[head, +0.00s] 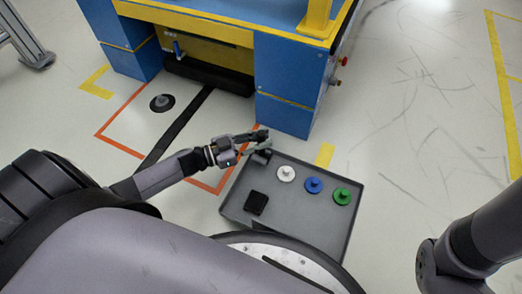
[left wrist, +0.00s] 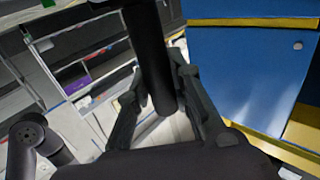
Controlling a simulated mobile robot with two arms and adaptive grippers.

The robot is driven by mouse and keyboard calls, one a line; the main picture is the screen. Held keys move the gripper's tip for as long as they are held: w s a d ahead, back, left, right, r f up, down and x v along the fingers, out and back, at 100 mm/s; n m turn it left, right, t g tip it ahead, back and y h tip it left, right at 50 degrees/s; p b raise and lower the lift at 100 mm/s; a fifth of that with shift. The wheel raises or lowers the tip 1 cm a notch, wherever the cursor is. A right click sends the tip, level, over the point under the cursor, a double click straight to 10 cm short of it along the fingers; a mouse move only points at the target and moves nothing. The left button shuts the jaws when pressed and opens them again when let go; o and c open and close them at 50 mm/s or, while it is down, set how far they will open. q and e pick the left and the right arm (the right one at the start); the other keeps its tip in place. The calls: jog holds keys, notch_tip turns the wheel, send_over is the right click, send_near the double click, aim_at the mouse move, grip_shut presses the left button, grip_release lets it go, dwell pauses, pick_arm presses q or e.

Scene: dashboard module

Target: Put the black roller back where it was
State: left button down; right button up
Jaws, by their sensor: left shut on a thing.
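The black roller (left wrist: 154,60) is a dark cylinder between the two fingers of my left gripper (left wrist: 160,105) in the left wrist view; its upper end runs out of the picture. In the head view my left gripper (head: 262,141) is over the far left corner of the grey tray (head: 305,228), shut on the roller. A dark rounded end (head: 262,157), which looks like the roller, shows just below the fingers. I cannot tell whether it touches the tray. My right arm shows at the right edge, but its gripper is out of view.
The tray holds a white knob (head: 286,173), a blue knob (head: 313,185), a green knob (head: 342,196) and a black square block (head: 256,203). A blue and yellow workbench (head: 285,85) stands behind it. A black disc (head: 162,103) lies on the floor at left.

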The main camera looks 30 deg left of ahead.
aim_at(264, 156)
pick_arm(q)
notch_tip(264, 156, down, 4)
jog(key=b, duration=0.2)
jog(key=shift+b, duration=0.4)
jog(key=shift+r, duration=0.1)
jog(key=c, duration=1.9)
grip_release()
jog(key=shift+f, duration=0.25)
jog(key=o, duration=0.5)
jog(key=shift+c, duration=0.2)
jog(key=shift+r, duration=0.15)
